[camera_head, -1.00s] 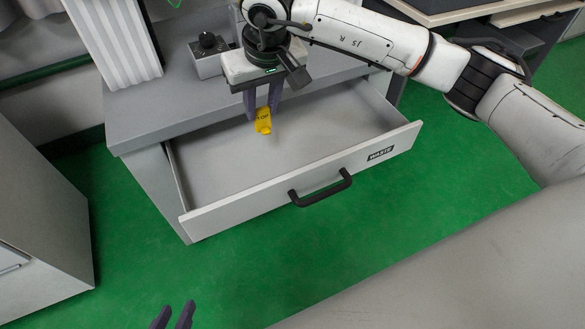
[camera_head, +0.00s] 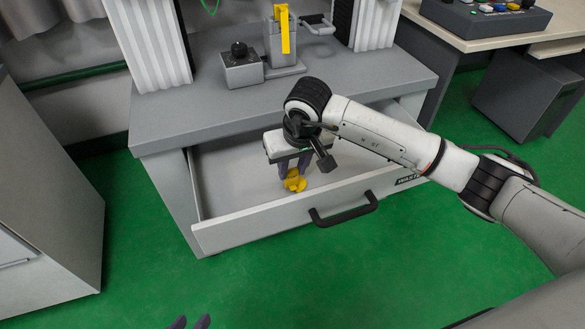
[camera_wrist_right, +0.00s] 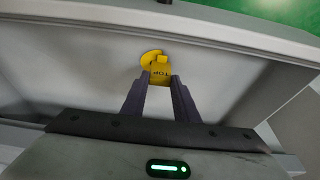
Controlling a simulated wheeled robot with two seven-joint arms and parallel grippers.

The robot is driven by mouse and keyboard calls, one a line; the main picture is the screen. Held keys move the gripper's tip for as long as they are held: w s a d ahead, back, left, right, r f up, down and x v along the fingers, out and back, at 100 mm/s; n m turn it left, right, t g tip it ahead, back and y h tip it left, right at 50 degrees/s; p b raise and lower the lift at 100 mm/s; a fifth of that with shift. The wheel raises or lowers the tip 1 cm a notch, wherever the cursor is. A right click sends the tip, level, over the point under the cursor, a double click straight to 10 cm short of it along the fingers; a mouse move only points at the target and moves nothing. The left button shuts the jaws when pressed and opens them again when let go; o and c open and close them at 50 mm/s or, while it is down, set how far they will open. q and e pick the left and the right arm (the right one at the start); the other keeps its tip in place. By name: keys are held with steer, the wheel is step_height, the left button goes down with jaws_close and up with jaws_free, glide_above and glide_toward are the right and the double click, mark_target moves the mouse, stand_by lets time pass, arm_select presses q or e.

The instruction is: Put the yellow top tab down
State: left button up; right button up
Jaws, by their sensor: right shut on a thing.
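The yellow top tab (camera_head: 292,184) is between the fingers of my right gripper (camera_head: 288,173), low inside the open drawer (camera_head: 235,185). In the right wrist view the tab (camera_wrist_right: 160,74) shows the letters TOP, and my right gripper (camera_wrist_right: 160,83) is shut on it. A rounded yellow piece (camera_wrist_right: 149,57) shows just beyond the tab, close to the drawer floor; I cannot tell whether it is separate or whether the tab touches the floor.
The drawer front has a black handle (camera_head: 343,208) and a label partly hidden by my right arm. On the grey cabinet top (camera_head: 200,110) stand a box with a black knob (camera_head: 240,66) and a grey fixture with a yellow strip (camera_head: 284,30). Green floor lies in front.

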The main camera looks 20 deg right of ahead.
steer(key=shift+r, duration=0.1)
steer(key=shift+f, duration=0.25)
steer(key=o, duration=1)
steer(key=shift+r, duration=0.1)
